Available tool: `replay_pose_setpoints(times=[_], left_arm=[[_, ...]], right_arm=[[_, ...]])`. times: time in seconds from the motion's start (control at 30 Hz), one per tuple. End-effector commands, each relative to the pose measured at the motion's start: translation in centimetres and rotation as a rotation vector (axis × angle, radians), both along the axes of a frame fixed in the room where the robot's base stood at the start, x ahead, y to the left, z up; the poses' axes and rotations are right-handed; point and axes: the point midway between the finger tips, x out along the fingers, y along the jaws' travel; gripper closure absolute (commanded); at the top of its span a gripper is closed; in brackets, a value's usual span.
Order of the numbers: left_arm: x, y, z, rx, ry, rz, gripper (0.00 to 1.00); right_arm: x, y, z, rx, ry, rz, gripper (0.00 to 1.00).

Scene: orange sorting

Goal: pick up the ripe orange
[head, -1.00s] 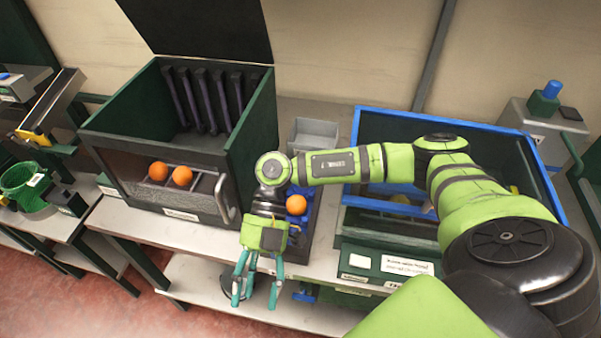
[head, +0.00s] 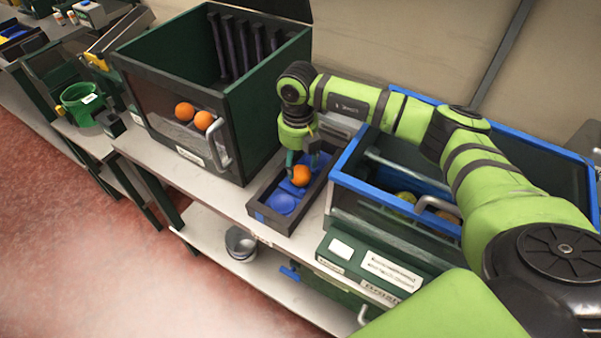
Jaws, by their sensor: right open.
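Two more oranges (head: 184,111) (head: 203,120) show behind the clear front of the green box on the left. My left gripper is not in view.
A blue-rimmed bin (head: 345,176) with a handle and some fruit inside stands right of the tray. A grey container (head: 340,125) is behind my gripper. A labelled green panel (head: 375,262) is in front of the bin. A metal pot (head: 240,244) sits on the lower shelf.

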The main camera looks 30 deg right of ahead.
Motion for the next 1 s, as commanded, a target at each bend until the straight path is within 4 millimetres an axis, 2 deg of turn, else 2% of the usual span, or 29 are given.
replay_pose_setpoints(times=[0.03, 0.1, 0.2, 0.5, 0.53, 0.57, 0.6, 0.63, 1.0], left_arm=[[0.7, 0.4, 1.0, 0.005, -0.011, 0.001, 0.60], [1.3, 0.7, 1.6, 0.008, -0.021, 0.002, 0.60], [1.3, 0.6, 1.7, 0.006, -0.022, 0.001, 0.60], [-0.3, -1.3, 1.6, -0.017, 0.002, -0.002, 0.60], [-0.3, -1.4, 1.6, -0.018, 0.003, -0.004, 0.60], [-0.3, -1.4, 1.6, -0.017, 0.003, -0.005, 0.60], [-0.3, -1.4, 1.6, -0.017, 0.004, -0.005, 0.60], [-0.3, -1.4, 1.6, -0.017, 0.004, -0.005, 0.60], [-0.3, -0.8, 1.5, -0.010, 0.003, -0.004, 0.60]], right_arm=[[-0.1, -0.1, -0.5, 0.000, 0.007, -0.002, 0.41], [-0.1, -0.2, -1.6, -0.001, 0.006, -0.002, 0.41], [-0.1, -0.1, -3.1, 0.000, 0.005, -0.002, 0.41], [0.0, -0.1, -4.0, 0.001, 0.002, -0.001, 0.41], [0.0, -0.1, -4.0, 0.001, 0.002, -0.001, 0.45], [0.0, -0.1, -4.0, 0.001, 0.002, -0.001, 0.57], [0.0, -0.1, -4.0, 0.001, 0.002, -0.001, 0.73], [0.0, -0.2, -4.0, 0.001, 0.002, -0.001, 0.81], [0.1, -0.1, -3.7, 0.002, 0.000, -0.002, 0.81]])
